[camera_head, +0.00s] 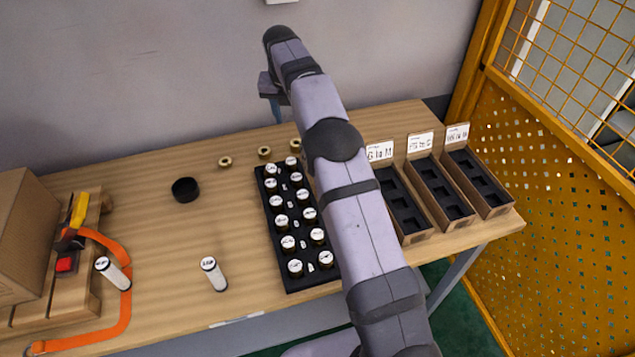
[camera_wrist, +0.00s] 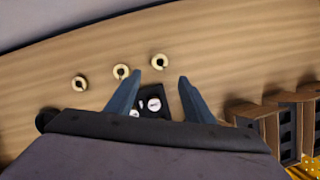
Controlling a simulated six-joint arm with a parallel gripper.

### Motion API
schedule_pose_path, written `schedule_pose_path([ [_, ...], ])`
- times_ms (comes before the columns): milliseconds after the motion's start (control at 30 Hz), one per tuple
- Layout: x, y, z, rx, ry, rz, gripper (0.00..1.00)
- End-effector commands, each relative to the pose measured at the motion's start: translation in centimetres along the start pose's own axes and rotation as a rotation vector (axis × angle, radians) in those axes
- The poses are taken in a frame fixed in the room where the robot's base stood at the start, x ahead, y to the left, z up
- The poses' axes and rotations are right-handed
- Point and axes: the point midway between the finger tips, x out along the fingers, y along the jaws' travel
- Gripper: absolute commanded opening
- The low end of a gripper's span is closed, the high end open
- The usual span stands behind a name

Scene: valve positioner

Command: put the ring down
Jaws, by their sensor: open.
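Three brass rings lie flat on the wooden table near its back: a left ring (camera_head: 225,162), a middle ring (camera_head: 264,152) and a right ring (camera_head: 296,145). In the wrist view they show as the left ring (camera_wrist: 79,83), the middle ring (camera_wrist: 121,71) and the right ring (camera_wrist: 159,62). My gripper (camera_wrist: 160,77) is open with nothing between its fingers. The right ring appears just beyond and between the fingertips, apart from them. In the head view my gripper (camera_head: 277,108) is raised above the back of the table, partly hidden by my arm.
A black rack (camera_head: 293,281) with several white-topped cylinders stands in front of the rings. Three cardboard bins (camera_head: 421,237) stand to the right. A black round cup (camera_head: 185,189), two white cylinders (camera_head: 214,274) and an orange strap (camera_head: 125,310) are to the left.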

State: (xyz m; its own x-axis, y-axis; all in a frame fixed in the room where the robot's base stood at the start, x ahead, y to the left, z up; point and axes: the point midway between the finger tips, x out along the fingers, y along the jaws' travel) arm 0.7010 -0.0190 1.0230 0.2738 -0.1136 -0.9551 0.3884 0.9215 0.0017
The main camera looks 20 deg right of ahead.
Motion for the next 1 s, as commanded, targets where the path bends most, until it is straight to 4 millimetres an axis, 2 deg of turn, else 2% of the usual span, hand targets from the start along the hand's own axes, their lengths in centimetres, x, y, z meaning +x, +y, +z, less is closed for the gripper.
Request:
schedule_pose_path([
  [167,-0.5,-0.3,-0.8,0.107,0.013,0.000,0.48],
  [267,-1.0,-0.7,-1.9,0.250,0.030,-0.002,0.48],
  [467,-2.5,-2.3,-6.2,0.681,0.076,-0.023,0.48],
  [767,-4.2,-6.0,-16.3,1.420,0.136,-0.109,0.48],
  [1000,-4.9,-9.8,-26.4,2.011,0.146,-0.223,0.48],
])
